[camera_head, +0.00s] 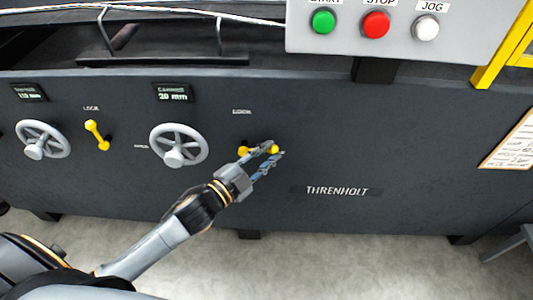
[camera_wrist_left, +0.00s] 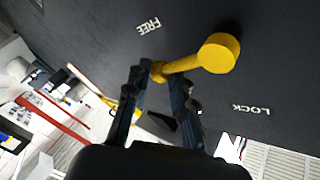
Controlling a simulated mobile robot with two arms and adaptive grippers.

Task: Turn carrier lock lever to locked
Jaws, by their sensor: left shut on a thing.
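The yellow carrier lock lever (camera_head: 243,151) is on the dark machine panel, right of the carrier handwheel. Its arm points right in the head view, with LOCK lettering (camera_head: 242,112) above its pivot. In the left wrist view the lever's round hub (camera_wrist_left: 218,54) stands out from the panel, and its arm runs left between my fingers. The lever lies on the side nearer the FREE lettering (camera_wrist_left: 148,25), away from the LOCK lettering (camera_wrist_left: 252,109). My left gripper (camera_head: 275,153) is shut on the lever's outer end, partly hiding it. My right gripper is not in view.
The grey carrier handwheel (camera_head: 178,146) is left of the lever, below a 20 mm display (camera_head: 173,94). Another yellow lever (camera_head: 97,135) and handwheel (camera_head: 43,140) are farther left. A button box (camera_head: 400,28) overhangs at upper right.

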